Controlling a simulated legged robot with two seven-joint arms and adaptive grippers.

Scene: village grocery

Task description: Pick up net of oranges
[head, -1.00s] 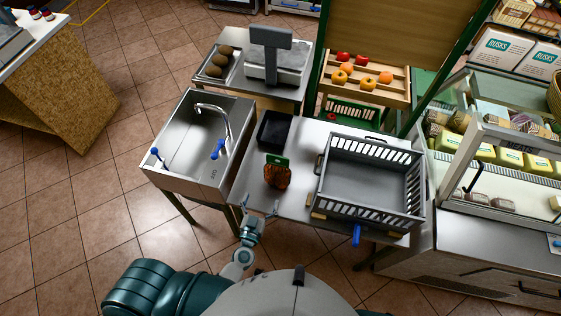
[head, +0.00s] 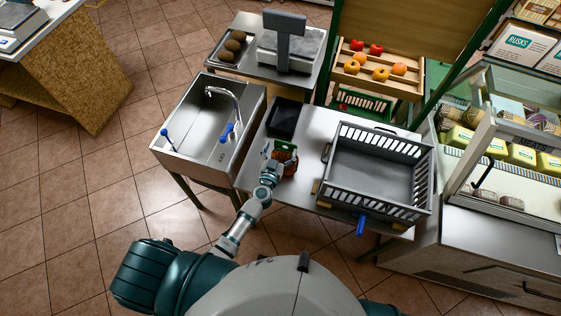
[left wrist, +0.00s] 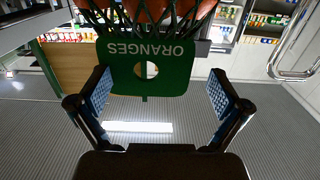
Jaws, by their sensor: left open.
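The net of oranges (head: 283,164) stands on the metal table, with its green tag at the top. In the left wrist view the green tag (left wrist: 147,68) reads ORANGES upside down, with the dark netting and oranges (left wrist: 170,10) at the top edge. My left gripper (head: 277,153) is at the net, partly covering it in the head view. In the left wrist view its two blue-padded fingers (left wrist: 160,97) are spread wide, with the tag between and beyond them. Whether they touch the net I cannot tell. My right gripper is not in view.
A grey slatted crate (head: 372,205) stands right of the net and a black tray (head: 284,118) behind it. A sink (head: 195,135) with a tap is at the left. A scale (head: 291,50) and fruit shelves stand behind.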

